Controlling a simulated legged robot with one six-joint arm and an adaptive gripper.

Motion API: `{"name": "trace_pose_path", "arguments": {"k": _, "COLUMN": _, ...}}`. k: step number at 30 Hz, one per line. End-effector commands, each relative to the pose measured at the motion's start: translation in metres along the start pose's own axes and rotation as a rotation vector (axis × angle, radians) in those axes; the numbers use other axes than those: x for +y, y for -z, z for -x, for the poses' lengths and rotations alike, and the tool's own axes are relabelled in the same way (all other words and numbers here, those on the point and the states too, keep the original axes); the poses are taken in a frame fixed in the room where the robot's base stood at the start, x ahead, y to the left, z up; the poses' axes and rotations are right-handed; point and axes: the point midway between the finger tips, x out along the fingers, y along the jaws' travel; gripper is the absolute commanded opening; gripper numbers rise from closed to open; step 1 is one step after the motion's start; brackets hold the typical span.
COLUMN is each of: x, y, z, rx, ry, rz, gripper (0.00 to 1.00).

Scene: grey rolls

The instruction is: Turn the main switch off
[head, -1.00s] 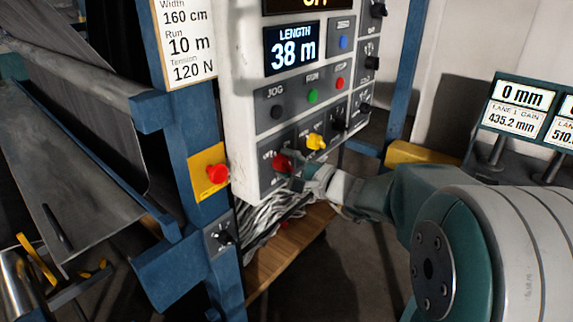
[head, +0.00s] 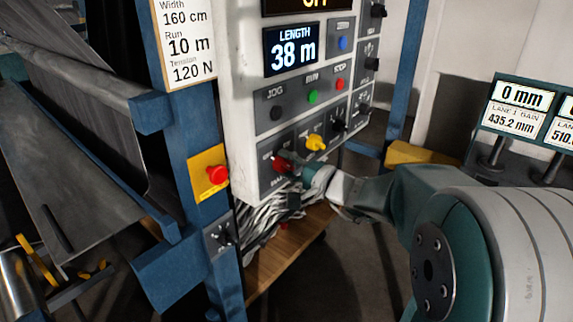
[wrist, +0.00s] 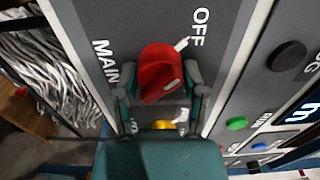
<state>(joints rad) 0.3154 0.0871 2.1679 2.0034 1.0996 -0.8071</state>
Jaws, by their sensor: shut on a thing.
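The main switch (head: 281,164) is a red rotary knob at the lower left of the light control box. In the wrist view the red knob (wrist: 158,73) sits between my gripper's two fingers, beside the words MAIN and OFF. A white mark at the knob's edge points toward OFF. My gripper (wrist: 160,88) is shut on the knob, one finger on each side. In the head view my gripper (head: 291,167) reaches the knob from the right and partly covers it and its label.
A yellow knob (head: 316,143) is close right of the main switch, with black knobs (head: 339,125) beyond. Green (head: 312,96) and red (head: 340,83) buttons are above. A red stop button (head: 217,174) on a yellow plate is on the blue post at left. Cables (head: 262,217) hang below.

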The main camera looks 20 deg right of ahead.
Motion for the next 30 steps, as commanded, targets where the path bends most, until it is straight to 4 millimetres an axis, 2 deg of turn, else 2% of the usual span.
{"name": "trace_pose_path", "arguments": {"k": 1, "x": 0.005, "y": -0.002, "z": 0.000, "rx": -0.004, "ry": -0.011, "rz": -0.003, "gripper": 0.08}}
{"name": "trace_pose_path", "arguments": {"k": 5, "x": 0.005, "y": -0.002, "z": 0.000, "rx": -0.004, "ry": -0.012, "rz": -0.004, "gripper": 0.08}}
{"name": "trace_pose_path", "arguments": {"k": 6, "x": 0.006, "y": -0.002, "z": 0.000, "rx": -0.004, "ry": -0.012, "rz": -0.004, "gripper": 0.73}}
{"name": "trace_pose_path", "arguments": {"k": 7, "x": 0.005, "y": -0.002, "z": 0.000, "rx": -0.004, "ry": -0.012, "rz": -0.004, "gripper": 0.87}}
{"name": "trace_pose_path", "arguments": {"k": 8, "x": 0.005, "y": -0.002, "z": 0.000, "rx": -0.004, "ry": -0.011, "rz": -0.004, "gripper": 0.91}}
{"name": "trace_pose_path", "arguments": {"k": 19, "x": 0.002, "y": -0.001, "z": 0.001, "rx": -0.002, "ry": -0.005, "rz": -0.002, "gripper": 0.91}}
{"name": "trace_pose_path", "arguments": {"k": 22, "x": 0.002, "y": 0.000, "z": 0.006, "rx": 0.000, "ry": -0.003, "rz": -0.001, "gripper": 0.91}}
{"name": "trace_pose_path", "arguments": {"k": 26, "x": 0.002, "y": 0.000, "z": 0.026, "rx": 0.002, "ry": -0.004, "rz": -0.001, "gripper": 0.91}}
{"name": "trace_pose_path", "arguments": {"k": 30, "x": 0.002, "y": 0.001, "z": 0.056, "rx": 0.004, "ry": -0.005, "rz": -0.001, "gripper": 0.91}}
